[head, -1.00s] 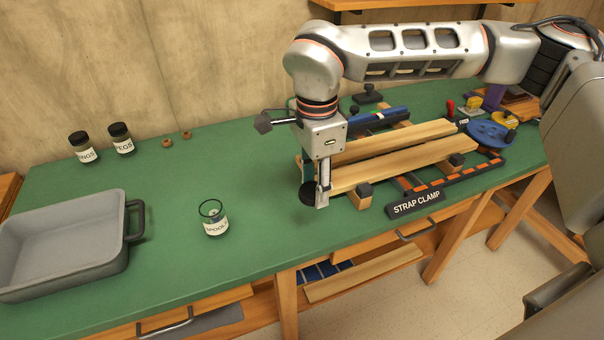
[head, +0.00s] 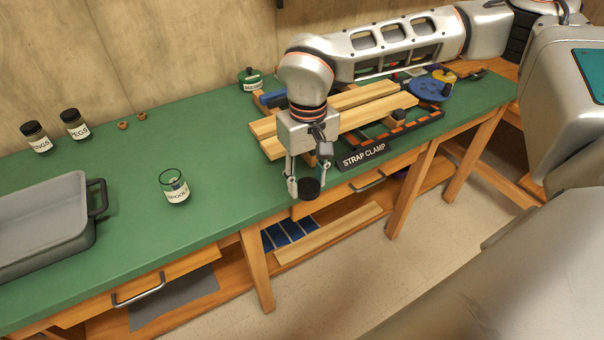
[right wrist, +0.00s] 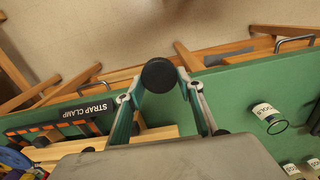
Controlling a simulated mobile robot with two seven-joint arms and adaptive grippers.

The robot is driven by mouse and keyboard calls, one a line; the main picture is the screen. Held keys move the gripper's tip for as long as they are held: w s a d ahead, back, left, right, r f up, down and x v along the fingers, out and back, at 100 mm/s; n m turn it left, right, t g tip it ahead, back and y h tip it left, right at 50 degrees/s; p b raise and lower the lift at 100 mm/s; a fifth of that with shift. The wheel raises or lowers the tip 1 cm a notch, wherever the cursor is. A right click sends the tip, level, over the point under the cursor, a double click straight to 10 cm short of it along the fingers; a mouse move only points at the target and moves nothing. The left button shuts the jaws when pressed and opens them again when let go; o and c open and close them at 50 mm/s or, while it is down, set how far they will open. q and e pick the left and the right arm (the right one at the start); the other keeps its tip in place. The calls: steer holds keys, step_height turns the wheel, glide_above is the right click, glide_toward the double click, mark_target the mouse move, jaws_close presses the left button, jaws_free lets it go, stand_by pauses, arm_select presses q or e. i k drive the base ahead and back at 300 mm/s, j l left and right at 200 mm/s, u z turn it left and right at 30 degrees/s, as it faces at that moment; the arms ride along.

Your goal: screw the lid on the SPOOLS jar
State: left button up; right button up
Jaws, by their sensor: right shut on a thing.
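The SPOOLS jar (head: 175,188) is a clear glass jar with a white label. It stands upright and without a lid on the green bench, left of my right gripper; it also shows in the right wrist view (right wrist: 268,117). My right gripper (head: 308,190) is shut on a round black lid (head: 309,187). In the right wrist view the lid (right wrist: 159,75) sits between the two fingertips (right wrist: 160,88). My left gripper is not in view.
A grey tray (head: 88,237) stands on the bench left of the jar. Two black-lidded jars (head: 74,124) (head: 36,137) stand at the back left. The strap clamp (head: 364,155) with wooden boards lies behind my right gripper. Bare green bench lies between jar and gripper.

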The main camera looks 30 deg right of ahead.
mark_target(172, 184)
steer(key=u, duration=0.45)
steer(key=l+u, duration=0.95)
steer(key=l, duration=0.25)
steer(key=k+l+u, duration=0.1)
steer(key=l, duration=0.25)
steer(key=k+l, duration=0.1)
steer(key=l, duration=0.35)
steer(key=k+l, duration=0.1)
steer(key=l, duration=0.4)
steer(key=i+u, duration=0.05)
